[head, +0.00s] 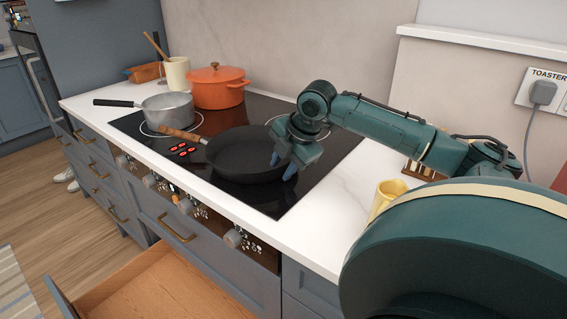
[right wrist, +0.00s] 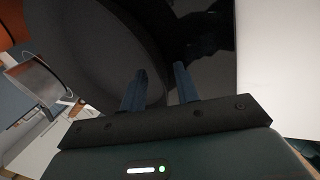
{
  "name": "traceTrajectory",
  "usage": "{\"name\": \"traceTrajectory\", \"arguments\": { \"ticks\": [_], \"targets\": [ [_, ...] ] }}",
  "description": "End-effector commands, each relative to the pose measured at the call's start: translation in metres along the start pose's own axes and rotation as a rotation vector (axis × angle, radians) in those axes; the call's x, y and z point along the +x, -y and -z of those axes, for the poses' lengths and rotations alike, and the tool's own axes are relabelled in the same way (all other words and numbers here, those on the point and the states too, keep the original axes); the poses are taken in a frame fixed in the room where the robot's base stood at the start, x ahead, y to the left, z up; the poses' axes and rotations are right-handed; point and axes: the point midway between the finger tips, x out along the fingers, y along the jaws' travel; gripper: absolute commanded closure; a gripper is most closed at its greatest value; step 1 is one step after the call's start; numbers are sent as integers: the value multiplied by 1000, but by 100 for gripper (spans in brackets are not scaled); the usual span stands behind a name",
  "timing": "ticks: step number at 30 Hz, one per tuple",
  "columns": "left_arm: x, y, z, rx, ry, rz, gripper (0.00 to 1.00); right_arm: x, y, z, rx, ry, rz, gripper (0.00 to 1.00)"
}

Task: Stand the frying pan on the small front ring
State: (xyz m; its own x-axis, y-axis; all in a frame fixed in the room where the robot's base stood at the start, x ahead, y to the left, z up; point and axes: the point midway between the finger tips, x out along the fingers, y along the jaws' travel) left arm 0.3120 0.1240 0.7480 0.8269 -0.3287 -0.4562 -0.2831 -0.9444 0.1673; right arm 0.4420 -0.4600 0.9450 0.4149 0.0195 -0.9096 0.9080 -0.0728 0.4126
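The frying pan (head: 243,155) is black with a wooden handle (head: 180,135) pointing left. It sits on the front right part of the black glass hob (head: 314,167), and whatever ring lies under it is hidden. My right gripper (head: 283,165) is at the pan's right rim, pointing down. In the right wrist view its two fingers (right wrist: 161,88) are apart, one over the dark pan and the other towards the glass beyond the rim. I see no contact with the rim. My left gripper is not in view.
A steel saucepan (head: 168,112) stands on the hob's left, its dark handle pointing left. An orange pot (head: 218,86) stands behind. A cream utensil jar (head: 177,73) is at the back left. A yellow cup (head: 387,195) stands right of the hob. A drawer (head: 165,285) below is open.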

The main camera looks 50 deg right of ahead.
Motion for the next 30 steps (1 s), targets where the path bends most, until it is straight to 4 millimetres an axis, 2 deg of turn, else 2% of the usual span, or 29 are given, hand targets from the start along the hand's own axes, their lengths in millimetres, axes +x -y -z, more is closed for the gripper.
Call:
{"name": "traceTrajectory", "arguments": {
  "ticks": [5, 11, 14, 24, 30],
  "targets": [
    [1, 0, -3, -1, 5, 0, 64, -2, -1, 0, 0, 0, -2, 69],
    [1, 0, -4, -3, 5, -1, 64, -18, -1, -1, 0, 2, 1, 69],
    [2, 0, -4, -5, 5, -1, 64, -33, -1, 0, -1, 2, 1, 69],
    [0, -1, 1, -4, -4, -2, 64, -102, -2, 0, 0, 0, -4, 69],
    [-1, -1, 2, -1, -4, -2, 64, -120, -2, 0, 0, 0, -1, 69]
  ]
}}
